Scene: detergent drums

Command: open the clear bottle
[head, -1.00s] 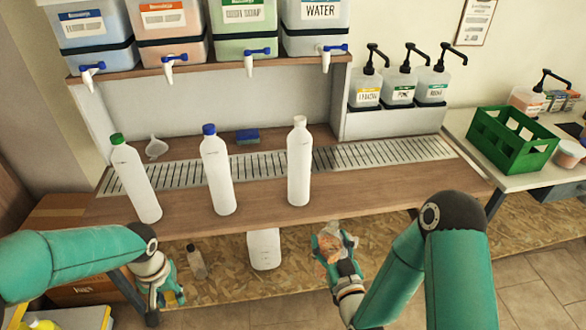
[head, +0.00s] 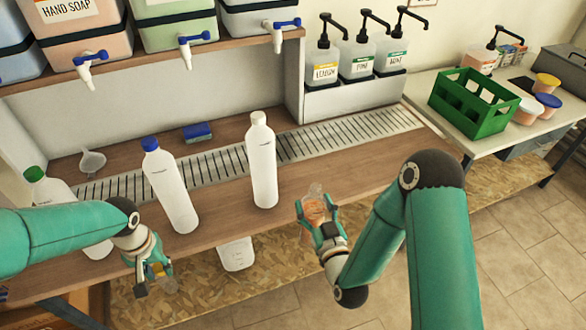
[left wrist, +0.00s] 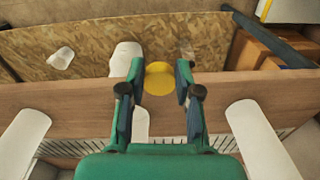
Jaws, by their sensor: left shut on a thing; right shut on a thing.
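My right gripper (head: 317,212) is shut on a clear bottle (head: 314,203) with an orange tint, in front of the counter edge at the right. The bottle's narrow clear neck points up, and no coloured cap shows on it. My left gripper (head: 155,280) is below the counter edge at the left, well apart from the bottle. In the left wrist view its fingers (left wrist: 157,92) are shut on a round yellow cap (left wrist: 159,78). In the head view the cap is only a small yellow patch.
White bottles stand on the counter: green-capped (head: 35,175), blue-capped (head: 170,185) and white-capped (head: 262,160). A white jug (head: 235,255) stands below. Pump bottles (head: 360,60) and a green crate (head: 473,103) are farther back. The air between my grippers is clear.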

